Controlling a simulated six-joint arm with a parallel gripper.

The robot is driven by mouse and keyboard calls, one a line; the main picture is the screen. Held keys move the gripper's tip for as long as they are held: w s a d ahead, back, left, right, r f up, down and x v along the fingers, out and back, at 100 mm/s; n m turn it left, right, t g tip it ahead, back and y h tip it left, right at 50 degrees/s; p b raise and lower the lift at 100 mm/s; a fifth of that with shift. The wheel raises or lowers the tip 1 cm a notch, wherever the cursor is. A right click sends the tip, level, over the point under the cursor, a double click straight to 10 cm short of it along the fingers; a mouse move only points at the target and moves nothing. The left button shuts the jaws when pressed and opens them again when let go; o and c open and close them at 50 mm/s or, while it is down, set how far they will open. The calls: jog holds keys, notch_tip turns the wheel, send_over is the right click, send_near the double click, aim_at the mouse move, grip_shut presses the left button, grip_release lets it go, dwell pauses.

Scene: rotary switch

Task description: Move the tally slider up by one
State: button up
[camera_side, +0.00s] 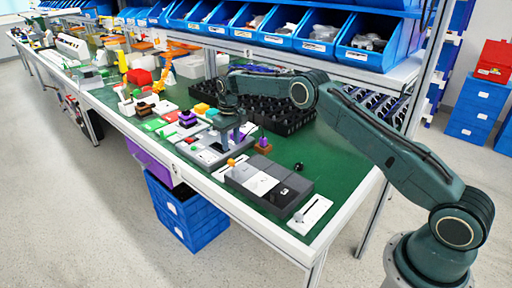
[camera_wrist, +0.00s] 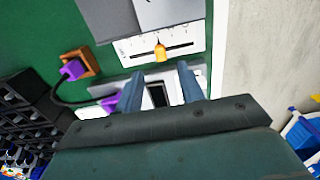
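The slider is a white plate (camera_wrist: 188,34) with a dark slot and an orange knob (camera_wrist: 160,51), near the top centre of the wrist view. The orange knob (camera_side: 231,162) also shows in the side view, near the front edge of the table. My gripper (camera_wrist: 160,78) is open and empty. Its two fingers are apart, with the orange knob beyond the tips and roughly between them in the picture. In the side view my gripper (camera_side: 226,143) points down, close to the knob; I cannot tell whether it touches anything.
A white panel with a black rectangle (camera_wrist: 157,96) shows between my fingers. A purple plug (camera_wrist: 72,69) sits on an orange-brown block with a dark cable. Grey and white boxes (camera_side: 272,185) stand right of my gripper. Black trays (camera_side: 272,113) stand behind. Another white slider plate (camera_side: 310,214) lies farther right.

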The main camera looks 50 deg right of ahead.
aim_at(232, 161)
jog(key=shift+f, duration=4)
jog(key=shift+c, duration=0.5)
grip_shut()
